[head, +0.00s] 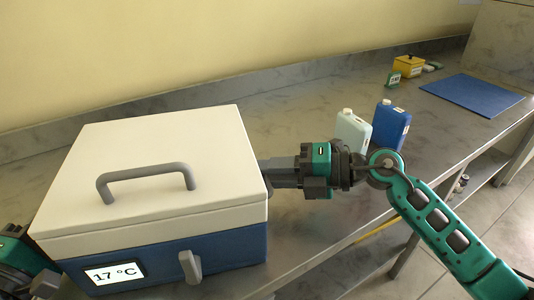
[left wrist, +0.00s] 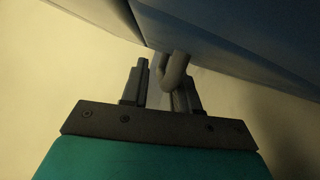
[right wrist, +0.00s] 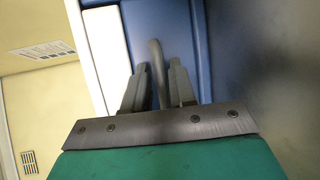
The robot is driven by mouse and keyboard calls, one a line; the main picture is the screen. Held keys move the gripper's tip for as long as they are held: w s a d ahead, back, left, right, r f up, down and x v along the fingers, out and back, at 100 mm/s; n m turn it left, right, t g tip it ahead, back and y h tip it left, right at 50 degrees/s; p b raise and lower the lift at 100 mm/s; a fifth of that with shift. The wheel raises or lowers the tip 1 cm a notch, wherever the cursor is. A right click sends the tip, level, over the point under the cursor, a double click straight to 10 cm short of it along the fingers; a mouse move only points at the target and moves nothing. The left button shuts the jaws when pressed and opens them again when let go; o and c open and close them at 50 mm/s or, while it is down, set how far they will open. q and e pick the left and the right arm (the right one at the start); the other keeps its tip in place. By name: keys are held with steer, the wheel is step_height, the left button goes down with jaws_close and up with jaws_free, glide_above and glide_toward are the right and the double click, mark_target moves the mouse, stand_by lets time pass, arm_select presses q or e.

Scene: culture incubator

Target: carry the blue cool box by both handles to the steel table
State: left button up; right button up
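The blue cool box (head: 225,250) has a white lid with a grey top handle, a front latch and a display reading 17 °C. It looks upright on the grey steel table (head: 340,90), at the left of the head view. My right gripper (head: 268,172) is at the box's right side. In the right wrist view its fingers (right wrist: 157,85) stand apart on either side of a grey side handle (right wrist: 156,60). My left gripper's fingers (left wrist: 163,85) stand apart around the other side handle (left wrist: 175,68), nearer the right finger. The box hides the left fingertips from the head view.
A pale bottle (head: 352,132) and a blue bottle (head: 390,127) stand right of the box. The yellow wall runs behind.

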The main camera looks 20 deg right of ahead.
arm_select(q)
steer(key=shift+o, duration=0.9)
steer(key=shift+f, duration=0.35)
arm_select(e)
steer(key=shift+o, duration=1)
arm_select(q)
steer(key=shift+s+f, duration=0.15)
arm_select(e)
steer(key=shift+f, duration=0.1)
arm_select(q)
steer(key=shift+s, duration=0.25)
steer(key=v, duration=0.7)
steer(key=shift+a+r, duration=0.1)
steer(key=shift+r, duration=0.2)
steer(key=shift+a, duration=0.1)
arm_select(e)
steer(key=shift+s+d, duration=0.25)
steer(key=shift+d, duration=0.2)
steer(key=v, duration=1.1)
